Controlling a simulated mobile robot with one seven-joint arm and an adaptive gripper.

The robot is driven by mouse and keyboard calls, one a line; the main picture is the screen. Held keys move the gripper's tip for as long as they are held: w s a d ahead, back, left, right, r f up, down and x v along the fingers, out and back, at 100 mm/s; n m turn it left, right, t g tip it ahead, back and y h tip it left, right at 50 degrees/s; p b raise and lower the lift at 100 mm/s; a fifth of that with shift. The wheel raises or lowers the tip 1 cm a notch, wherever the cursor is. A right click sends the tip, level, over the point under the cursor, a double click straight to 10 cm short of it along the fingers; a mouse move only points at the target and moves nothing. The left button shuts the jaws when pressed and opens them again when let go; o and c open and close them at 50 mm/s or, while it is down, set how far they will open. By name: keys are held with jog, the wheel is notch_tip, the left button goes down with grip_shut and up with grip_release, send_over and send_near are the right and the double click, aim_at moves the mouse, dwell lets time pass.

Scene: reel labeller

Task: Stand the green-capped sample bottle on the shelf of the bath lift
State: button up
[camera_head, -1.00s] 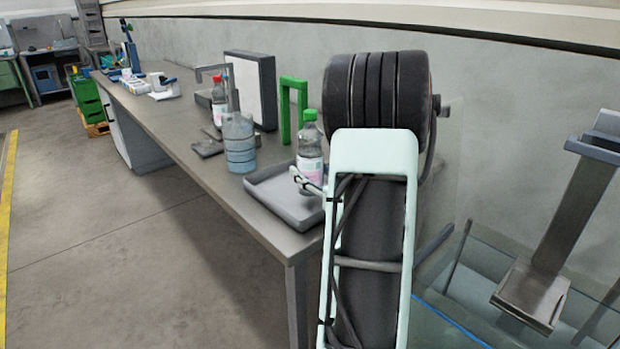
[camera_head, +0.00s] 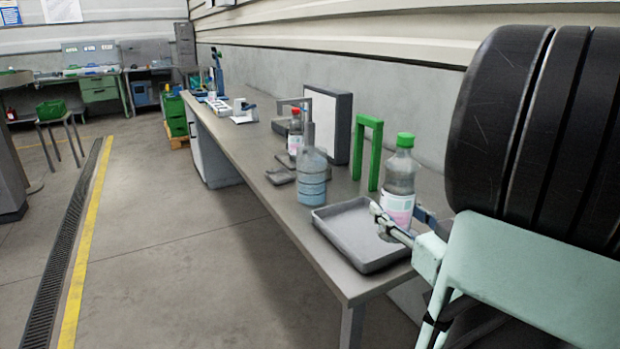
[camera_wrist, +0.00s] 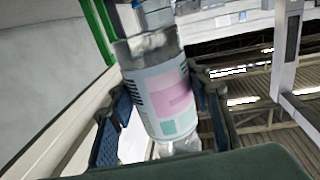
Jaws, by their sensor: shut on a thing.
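The green-capped sample bottle (camera_head: 399,185), clear with a pink and white label, is upright in the head view at the tray's right side. My gripper (camera_head: 405,212) is shut on its lower part. The wrist view shows the bottle (camera_wrist: 160,85) tilted in the picture between the blue finger pads of my gripper (camera_wrist: 163,108); its cap is cut off. My gripper hides the bottle's base, so I cannot tell whether it touches the tray. The bath lift is not in the head view now.
A grey tray (camera_head: 336,238) lies at the bench's (camera_head: 236,155) near end. A blue-tinted bottle (camera_head: 312,180), a red-capped bottle (camera_head: 295,135), a green frame (camera_head: 377,128) and a white-faced panel (camera_head: 322,125) stand behind it. The floor (camera_head: 150,240) left of the bench is clear.

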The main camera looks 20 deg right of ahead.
jog(key=shift+r, duration=0.1)
jog(key=w+a+f+y, duration=0.1)
jog(key=w+a+f, duration=0.2)
jog(key=w+a, duration=0.9)
jog(key=w+a+f, duration=0.3)
jog(key=w+a, duration=0.1)
jog(key=a, duration=0.3)
jog(key=w+a+f, duration=0.4)
jog(key=a, duration=0.3)
notch_tip(320, 180, up, 22)
jog(key=p, duration=2.1)
jog(key=shift+w+a+n+p, duration=0.2)
jog(key=shift+n+p, duration=0.1)
jog(key=shift+p, duration=0.1)
jog(key=shift+f, duration=0.1)
